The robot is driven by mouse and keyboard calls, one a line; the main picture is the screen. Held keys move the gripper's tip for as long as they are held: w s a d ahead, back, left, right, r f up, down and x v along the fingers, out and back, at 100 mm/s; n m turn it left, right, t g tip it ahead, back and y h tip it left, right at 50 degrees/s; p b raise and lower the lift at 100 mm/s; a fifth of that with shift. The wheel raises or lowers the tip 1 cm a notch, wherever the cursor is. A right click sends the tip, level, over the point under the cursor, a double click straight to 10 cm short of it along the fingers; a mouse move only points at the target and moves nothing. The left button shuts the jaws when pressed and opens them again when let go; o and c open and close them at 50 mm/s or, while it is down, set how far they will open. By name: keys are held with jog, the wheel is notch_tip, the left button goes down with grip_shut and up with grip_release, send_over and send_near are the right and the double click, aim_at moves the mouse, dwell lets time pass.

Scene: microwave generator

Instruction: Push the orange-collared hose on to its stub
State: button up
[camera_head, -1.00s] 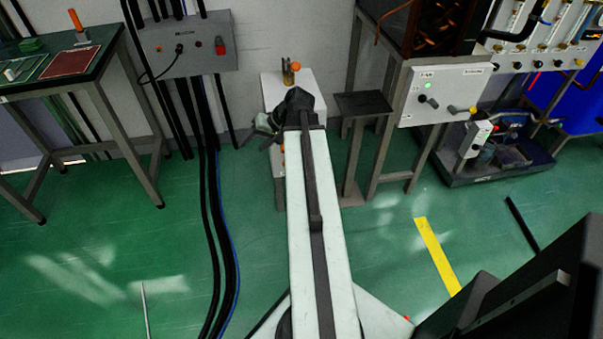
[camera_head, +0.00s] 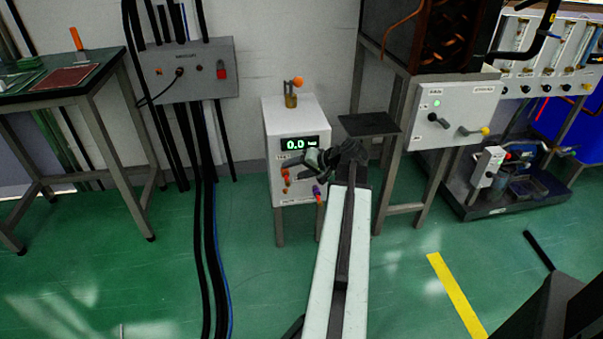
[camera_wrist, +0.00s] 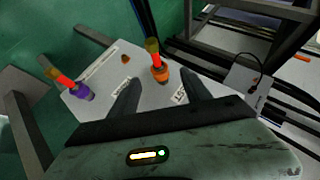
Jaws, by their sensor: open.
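The white box (camera_head: 290,118) has a display reading 0.0 and two short coloured fittings low on its front. The orange-collared hose (camera_wrist: 159,74) has a yellow-brown end and stands out from the white face in the wrist view; it is small in the head view (camera_head: 286,176). My gripper (camera_wrist: 161,78) is open, one finger on each side of the orange collar, which shows between the fingertips. I cannot tell whether they touch it, or how far the collar sits on its stub.
A brass valve with an orange handle (camera_head: 292,92) stands on top of the box. A dark small table (camera_head: 370,124) is close on the right. Thick black hoses (camera_head: 208,230) run down to the floor on the left. Green floor in front is mostly clear.

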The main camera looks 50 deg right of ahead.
aim_at(288, 180)
jog(key=shift+b+x, duration=1.4)
jog(key=shift+x, duration=1.35)
grip_shut()
jog(key=shift+s+a, duration=0.25)
jog(key=shift+s, duration=0.05)
jog(key=shift+s+a, duration=1.3)
jog(key=shift+s, duration=0.2)
